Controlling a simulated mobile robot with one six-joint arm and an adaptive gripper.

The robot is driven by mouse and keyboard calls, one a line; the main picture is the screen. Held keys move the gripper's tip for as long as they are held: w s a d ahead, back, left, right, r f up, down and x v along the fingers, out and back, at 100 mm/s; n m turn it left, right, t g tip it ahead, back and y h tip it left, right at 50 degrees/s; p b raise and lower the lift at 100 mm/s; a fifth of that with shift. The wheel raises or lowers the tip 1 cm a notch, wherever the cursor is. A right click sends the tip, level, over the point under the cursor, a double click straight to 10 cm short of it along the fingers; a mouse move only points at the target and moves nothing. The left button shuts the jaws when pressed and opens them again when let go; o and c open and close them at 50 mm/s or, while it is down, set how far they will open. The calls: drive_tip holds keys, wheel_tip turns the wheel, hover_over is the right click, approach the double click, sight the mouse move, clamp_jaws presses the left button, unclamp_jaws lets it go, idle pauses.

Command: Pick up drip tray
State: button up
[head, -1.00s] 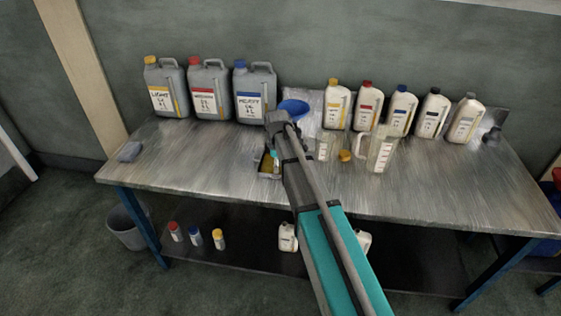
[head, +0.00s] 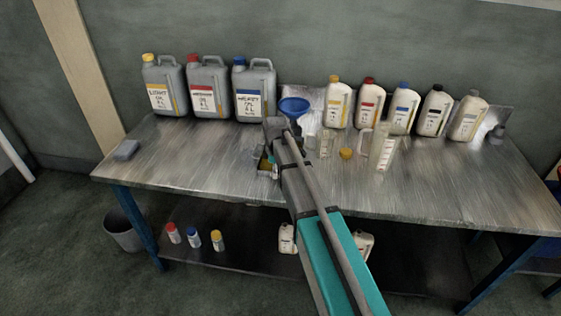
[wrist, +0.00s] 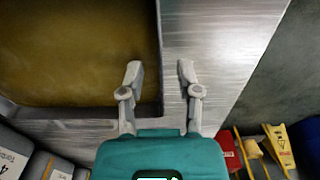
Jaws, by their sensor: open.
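The drip tray (head: 265,166) sits on the metal workbench, mostly hidden behind my arm in the head view. In the wrist view the tray (wrist: 80,55) fills the upper left, with a brownish-gold inside and a dark wall along its right and lower sides. My gripper (wrist: 160,72) is open and empty. Its two grey fingers show on either side of the tray's right wall in that view. I cannot tell how far the fingertips are above or below the rim.
Behind the tray on the workbench (head: 200,150) stand grey oil cans (head: 208,90), a blue funnel (head: 293,108) and several white bottles (head: 402,105).

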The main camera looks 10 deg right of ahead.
drive_tip(key=shift+f+b, duration=0.35)
drive_tip(key=shift+f, duration=0.2)
clamp_jaws()
idle(0.5)
